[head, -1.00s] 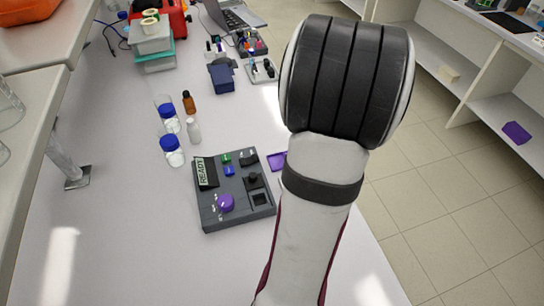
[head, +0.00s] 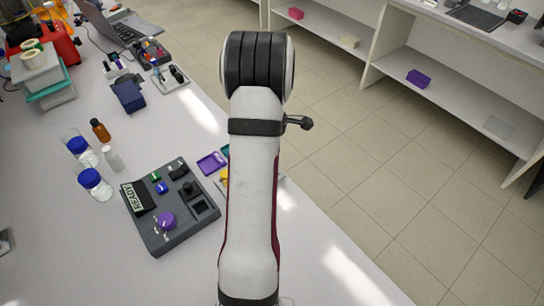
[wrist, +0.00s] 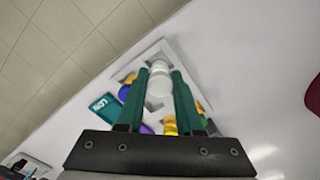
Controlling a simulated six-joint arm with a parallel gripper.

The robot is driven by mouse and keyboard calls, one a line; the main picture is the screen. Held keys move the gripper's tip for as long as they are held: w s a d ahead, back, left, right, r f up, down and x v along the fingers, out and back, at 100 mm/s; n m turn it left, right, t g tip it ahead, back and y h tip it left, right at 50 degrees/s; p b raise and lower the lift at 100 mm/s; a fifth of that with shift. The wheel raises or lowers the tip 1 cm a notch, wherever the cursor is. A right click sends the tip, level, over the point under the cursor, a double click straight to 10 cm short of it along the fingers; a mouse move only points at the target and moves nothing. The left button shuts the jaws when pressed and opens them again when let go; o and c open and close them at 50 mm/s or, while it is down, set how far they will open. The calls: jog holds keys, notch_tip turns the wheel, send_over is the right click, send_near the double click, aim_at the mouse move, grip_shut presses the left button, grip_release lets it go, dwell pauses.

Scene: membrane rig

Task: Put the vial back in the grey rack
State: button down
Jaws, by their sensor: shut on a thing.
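In the wrist view my gripper (wrist: 159,78) has green fingers shut on a white, round-topped vial (wrist: 160,84), seen from above. Below it is a pale grey, angled rack-like holder (wrist: 148,52) with cut-outs and coloured pieces around it. I cannot tell whether the vial is above the holder or touching it. In the head view my arm covers the vial and most of the holder area.
In the head view a dark control box (head: 168,222) with a purple knob stands left of my arm. Blue-capped jars (head: 95,184), an amber bottle (head: 100,130) and a white bottle (head: 112,158) stand beyond it. A purple tray (head: 212,163) lies close to my arm. The table ends at the right.

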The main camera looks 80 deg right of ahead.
jog(key=shift+f, duration=1.4)
dwell(1.9)
dwell(0.4)
jog(key=shift+c, duration=1.8)
grip_release()
jog(key=shift+r, duration=0.1)
jog(key=shift+r, duration=2.95)
